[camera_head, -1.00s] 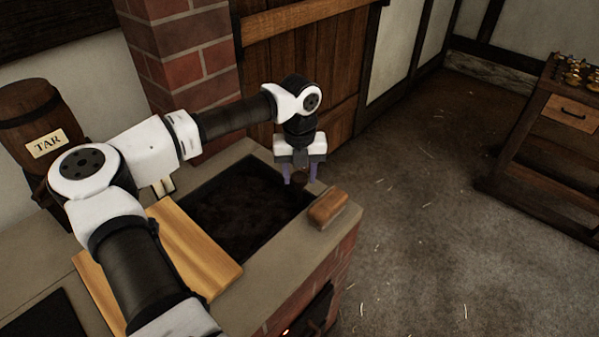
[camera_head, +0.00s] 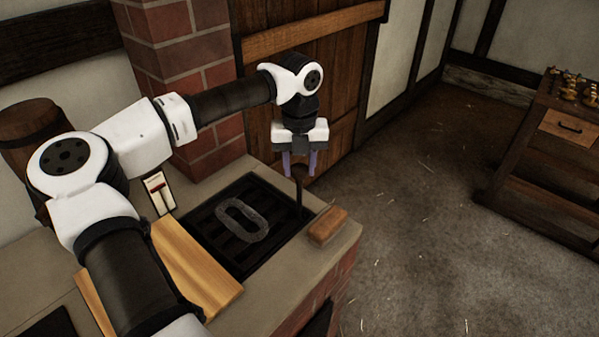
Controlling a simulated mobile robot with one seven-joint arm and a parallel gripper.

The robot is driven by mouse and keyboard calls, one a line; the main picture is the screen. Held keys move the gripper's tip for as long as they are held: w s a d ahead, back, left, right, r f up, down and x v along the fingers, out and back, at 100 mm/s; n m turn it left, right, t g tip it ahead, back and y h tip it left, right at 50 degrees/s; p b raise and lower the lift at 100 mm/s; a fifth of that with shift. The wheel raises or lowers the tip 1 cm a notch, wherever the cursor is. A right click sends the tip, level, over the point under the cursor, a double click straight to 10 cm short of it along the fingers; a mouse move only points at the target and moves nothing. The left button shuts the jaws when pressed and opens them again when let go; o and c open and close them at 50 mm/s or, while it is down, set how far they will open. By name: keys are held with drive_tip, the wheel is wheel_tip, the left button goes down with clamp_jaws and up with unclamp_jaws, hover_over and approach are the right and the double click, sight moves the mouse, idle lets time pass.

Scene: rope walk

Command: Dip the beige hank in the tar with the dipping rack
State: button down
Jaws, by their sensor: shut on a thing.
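My gripper (camera_head: 299,163) is shut on the upright handle (camera_head: 299,190) at the right corner of the dipping rack. The rack (camera_head: 270,197) is a dark slatted grid, now in sight in the square tar opening in the stone counter. The hank (camera_head: 254,236) lies on the slats as an oval loop with an open middle. It looks dull grey rather than beige. The tar surface is hidden or too dark to tell from the rack, so I cannot tell how far above it the rack sits.
A wooden board (camera_head: 195,265) lies left of the opening, and a wooden block (camera_head: 327,226) sits at its right edge. A barrel (camera_head: 28,122) is at left. The floor at right is clear up to a workbench (camera_head: 545,170).

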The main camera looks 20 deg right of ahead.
drive_tip(key=shift+w+r, duration=0.15)
drive_tip(key=shift+r, duration=0.1)
drive_tip(key=c, duration=1.3)
unclamp_jaws()
drive_tip(key=o, duration=0.4)
drive_tip(key=shift+r, duration=0.1)
wheel_tip(320, 180, up, 14)
drive_tip(key=b, duration=0.2)
drive_tip(key=shift+f+b, duration=0.2)
drive_tip(key=shift+b, duration=0.15)
